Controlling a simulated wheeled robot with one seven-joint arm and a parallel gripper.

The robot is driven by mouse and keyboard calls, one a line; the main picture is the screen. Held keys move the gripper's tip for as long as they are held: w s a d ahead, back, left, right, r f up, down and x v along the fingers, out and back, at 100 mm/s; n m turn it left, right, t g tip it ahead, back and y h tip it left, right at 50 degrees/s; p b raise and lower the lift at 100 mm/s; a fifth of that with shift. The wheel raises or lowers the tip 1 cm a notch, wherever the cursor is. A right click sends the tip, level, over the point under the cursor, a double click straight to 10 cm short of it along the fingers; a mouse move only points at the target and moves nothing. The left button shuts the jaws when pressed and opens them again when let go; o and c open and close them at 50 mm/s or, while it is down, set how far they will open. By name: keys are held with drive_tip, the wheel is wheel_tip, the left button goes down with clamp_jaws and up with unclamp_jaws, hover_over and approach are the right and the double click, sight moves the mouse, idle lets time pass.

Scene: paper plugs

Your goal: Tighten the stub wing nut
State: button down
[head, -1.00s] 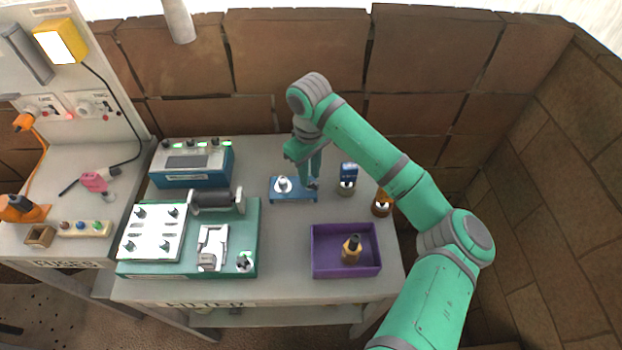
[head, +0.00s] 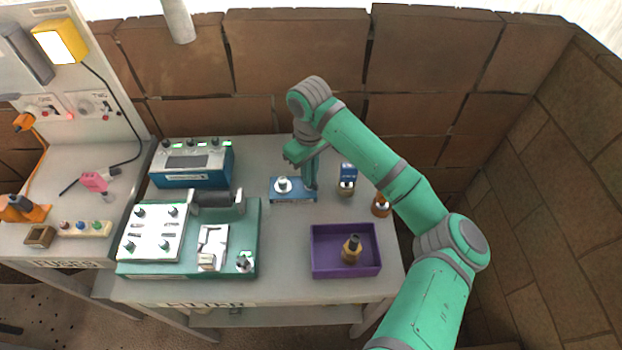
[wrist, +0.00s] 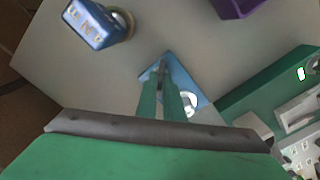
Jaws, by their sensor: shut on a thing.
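A small blue plate (head: 292,197) lies on the table, with a round white part (head: 283,184) standing on its left half. My gripper (head: 311,187) points down at the plate's right end. In the wrist view the green fingers of my gripper (wrist: 161,72) come close together over one end of the blue plate (wrist: 184,78), beside the white part (wrist: 190,101). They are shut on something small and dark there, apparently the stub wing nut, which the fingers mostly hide.
A green fixture board (head: 250,225) stands to the left, with a blue instrument box (head: 192,179) behind it. A blue-topped part (head: 348,172) and an orange part (head: 380,205) stand to the right. A purple tray (head: 330,271) holds a dark-topped yellow piece (head: 351,250).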

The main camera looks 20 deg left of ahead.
drive_tip(key=m, duration=0.3)
drive_tip(key=shift+m, duration=0.4)
drive_tip(key=m, duration=0.9)
drive_tip(key=shift+m, duration=0.4)
drive_tip(key=m, duration=1.2)
drive_tip(key=shift+r+m, duration=0.1)
drive_tip(key=shift+m, duration=0.2)
drive_tip(key=c, duration=2)
unclamp_jaws()
drive_tip(key=shift+r, duration=1.95)
